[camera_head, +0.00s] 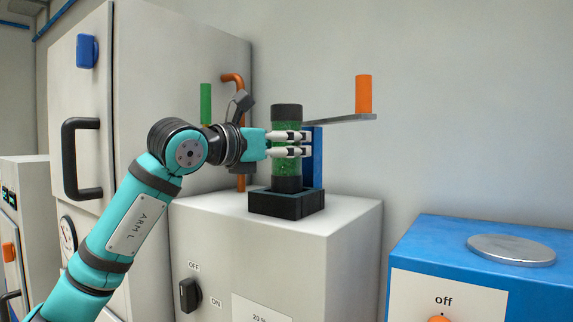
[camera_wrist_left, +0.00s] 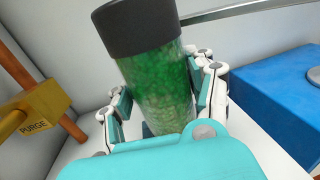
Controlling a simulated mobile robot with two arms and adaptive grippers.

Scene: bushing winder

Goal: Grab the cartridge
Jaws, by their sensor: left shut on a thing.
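The cartridge (camera_head: 286,168) is an upright clear cylinder with green granules and dark grey end caps. Its lower end sits in a square black holder (camera_head: 262,204) on top of a white cabinet. My left gripper (camera_head: 304,144) reaches it from the left, with its white fingers shut around the upper middle of the cylinder. In the left wrist view the cartridge (camera_wrist_left: 157,85) stands between the two fingers, with its dark cap toward the camera. The bottom of the cartridge is hidden in that view. My right gripper is not in view.
A blue post behind the cartridge carries a grey arm (camera_head: 335,120) with an orange handle (camera_head: 363,94). An orange pipe (camera_head: 240,183) rises behind my wrist; a yellow PURGE handle (camera_wrist_left: 40,108) shows in the left wrist view. A blue box (camera_head: 480,255) stands at the right.

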